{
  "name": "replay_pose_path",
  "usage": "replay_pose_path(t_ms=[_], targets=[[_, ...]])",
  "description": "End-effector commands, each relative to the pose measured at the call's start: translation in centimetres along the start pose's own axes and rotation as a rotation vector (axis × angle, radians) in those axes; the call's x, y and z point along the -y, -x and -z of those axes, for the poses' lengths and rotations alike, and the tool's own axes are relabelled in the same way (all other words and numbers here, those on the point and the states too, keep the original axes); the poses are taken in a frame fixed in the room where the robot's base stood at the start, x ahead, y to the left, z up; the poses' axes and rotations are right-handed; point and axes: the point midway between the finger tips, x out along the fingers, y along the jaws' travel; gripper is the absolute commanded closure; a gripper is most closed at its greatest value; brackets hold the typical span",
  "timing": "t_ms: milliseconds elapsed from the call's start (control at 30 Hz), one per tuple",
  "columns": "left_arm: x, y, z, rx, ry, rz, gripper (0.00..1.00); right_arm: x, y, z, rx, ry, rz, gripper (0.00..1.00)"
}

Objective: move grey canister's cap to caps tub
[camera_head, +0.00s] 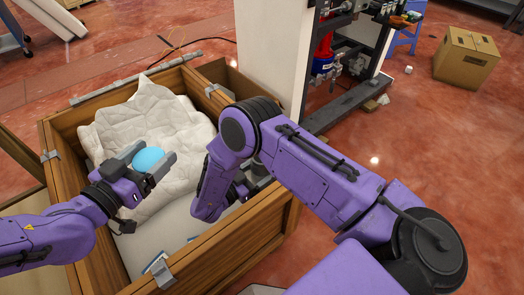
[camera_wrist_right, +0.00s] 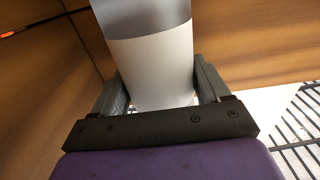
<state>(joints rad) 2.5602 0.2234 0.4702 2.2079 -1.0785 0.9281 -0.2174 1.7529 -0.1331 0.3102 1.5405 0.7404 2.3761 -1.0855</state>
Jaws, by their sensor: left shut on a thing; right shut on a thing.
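My left gripper (camera_head: 153,156) is shut on a light-blue, rounded, cap-like thing (camera_head: 148,160), held above the wooden crate and its pale cloth. In the right wrist view my right gripper (camera_wrist_right: 161,72) is shut on a canister (camera_wrist_right: 150,65), with a finger on each side of it. The canister is a cylinder, white on its lower part and grey on its upper part; its far end is cut off by the picture. In the head view my right arm hides the canister and the right fingertips. I cannot make out a caps tub.
The wooden crate (camera_head: 232,244) has a crumpled white cloth (camera_head: 150,105) in it and metal brackets at its corners. Its walls stand close around my right gripper. A white pillar (camera_head: 270,50) and a machine frame stand behind. A cardboard box (camera_head: 466,58) sits on the red floor at back right.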

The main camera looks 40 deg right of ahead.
Motion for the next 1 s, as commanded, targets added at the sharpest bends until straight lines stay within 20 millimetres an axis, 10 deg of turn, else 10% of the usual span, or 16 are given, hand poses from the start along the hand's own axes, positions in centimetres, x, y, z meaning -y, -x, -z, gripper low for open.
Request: replay_pose_path(t_ms=[400,800,833,1000], targets=[[0.0,-0.8,-5.1,0.0,0.0,0.0,0.6,0.3,0.3,-5.2,-0.002,-0.003,0.007,0.97],[0.0,-0.8,-5.0,0.0,0.0,0.0,0.6,0.3,0.3,-5.2,-0.002,-0.003,0.009,0.97],[0.0,-0.8,-4.9,0.0,0.0,0.0,0.6,0.3,0.3,-5.2,-0.001,-0.001,0.009,0.15],[0.0,-0.7,-4.9,0.0,0.0,0.0,0.6,0.3,0.3,-5.2,-0.001,-0.001,0.009,0.0]])
